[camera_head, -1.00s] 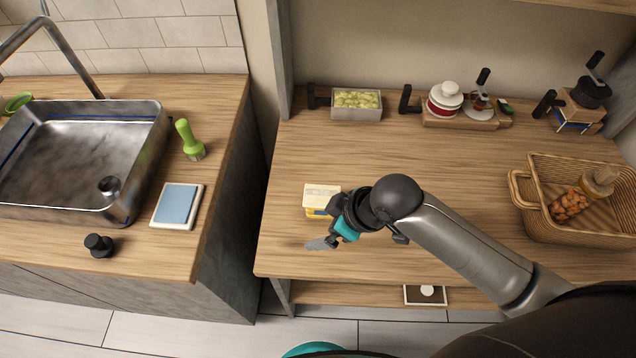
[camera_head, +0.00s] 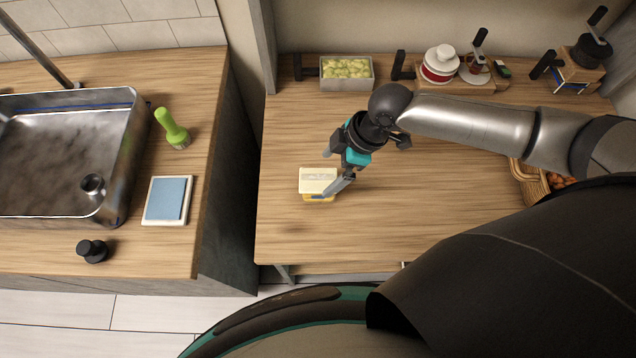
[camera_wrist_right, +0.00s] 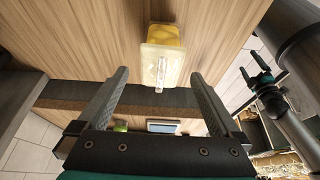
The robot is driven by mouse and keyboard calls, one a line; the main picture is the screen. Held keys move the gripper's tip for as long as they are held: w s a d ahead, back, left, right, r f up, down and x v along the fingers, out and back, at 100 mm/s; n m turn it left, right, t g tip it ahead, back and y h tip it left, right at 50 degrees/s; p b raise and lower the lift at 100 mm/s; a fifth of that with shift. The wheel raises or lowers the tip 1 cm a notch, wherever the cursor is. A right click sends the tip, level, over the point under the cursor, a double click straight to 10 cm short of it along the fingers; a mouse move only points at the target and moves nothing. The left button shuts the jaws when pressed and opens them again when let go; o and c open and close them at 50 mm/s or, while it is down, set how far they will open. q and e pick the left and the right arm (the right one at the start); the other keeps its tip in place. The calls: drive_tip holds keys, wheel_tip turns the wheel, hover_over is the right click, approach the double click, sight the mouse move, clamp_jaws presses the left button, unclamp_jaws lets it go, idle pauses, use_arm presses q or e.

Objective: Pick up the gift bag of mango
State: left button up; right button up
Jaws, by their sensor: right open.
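The gift bag of mango (camera_head: 318,181), a small cream-topped yellow bag with a blue strip low on its front, stands on the wooden table towards its left side. My right gripper (camera_head: 334,172) is open just above and behind the bag, with one finger at its right side. In the right wrist view the bag (camera_wrist_right: 163,58) shows ahead of the open fingers (camera_wrist_right: 160,85), roughly centred between them and not gripped. My left gripper is not in the head view.
A metal box of green pieces (camera_head: 347,73), a red and white jar (camera_head: 440,64) and a hand grinder (camera_head: 590,50) stand along the back. The table's left front is clear.

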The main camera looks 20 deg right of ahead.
sight(324, 178)
drive_tip(key=shift+x, duration=3.75)
drive_tip(key=shift+s+d, duration=0.1)
drive_tip(key=c, duration=1.5)
drive_tip(key=shift+r, duration=0.15)
